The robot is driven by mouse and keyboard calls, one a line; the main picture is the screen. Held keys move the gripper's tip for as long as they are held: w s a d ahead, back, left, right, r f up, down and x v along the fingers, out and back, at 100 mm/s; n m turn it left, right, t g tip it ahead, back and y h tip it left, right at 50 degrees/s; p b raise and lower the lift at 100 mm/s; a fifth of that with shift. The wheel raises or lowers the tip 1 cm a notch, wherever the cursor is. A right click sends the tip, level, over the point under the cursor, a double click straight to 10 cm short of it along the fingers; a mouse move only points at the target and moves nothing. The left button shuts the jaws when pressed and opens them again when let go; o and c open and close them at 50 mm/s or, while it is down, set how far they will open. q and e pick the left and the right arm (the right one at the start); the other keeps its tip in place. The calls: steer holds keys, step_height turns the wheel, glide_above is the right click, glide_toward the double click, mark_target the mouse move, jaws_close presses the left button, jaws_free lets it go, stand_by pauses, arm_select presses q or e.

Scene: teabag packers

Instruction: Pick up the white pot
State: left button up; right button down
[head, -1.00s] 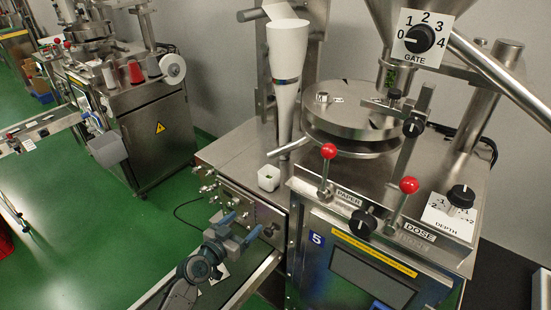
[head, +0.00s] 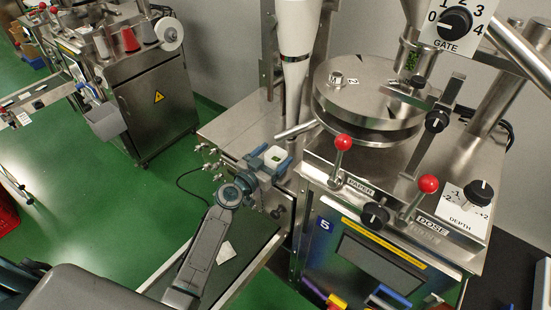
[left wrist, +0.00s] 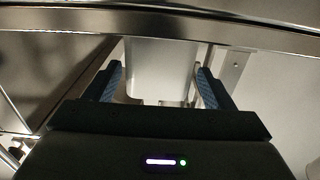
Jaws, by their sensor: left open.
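The white pot (head: 273,154) is a small white cup with a bit of green inside its top. It stands upright on the steel machine top near its left front edge. My left gripper (head: 270,163) is open at the pot, with its blue fingers on either side of it in the head view. In the left wrist view the pot (left wrist: 160,68) fills the space between the two open fingers (left wrist: 158,82). Whether the fingers touch it I cannot tell. My right gripper is not in view.
A white cone-shaped tube (head: 295,75) stands behind the pot, with a steel bar (head: 296,130) slanting close by. Red-knobbed levers (head: 342,143) and a round steel drum (head: 365,85) are to the right. A belt (head: 235,245) runs below my left arm.

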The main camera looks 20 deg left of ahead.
mark_target(281, 151)
arm_select(q)
steer(key=shift+x, duration=1.2)
steer(key=shift+w+d+p, duration=0.15)
steer(key=shift+d+p, duration=0.1)
steer(key=shift+p, duration=0.05)
steer(key=shift+w+f, duration=0.1)
steer(key=shift+f, duration=0.05)
steer(key=shift+c, duration=0.5)
steer(key=c, duration=0.9)
steer(key=shift+c, duration=0.6)
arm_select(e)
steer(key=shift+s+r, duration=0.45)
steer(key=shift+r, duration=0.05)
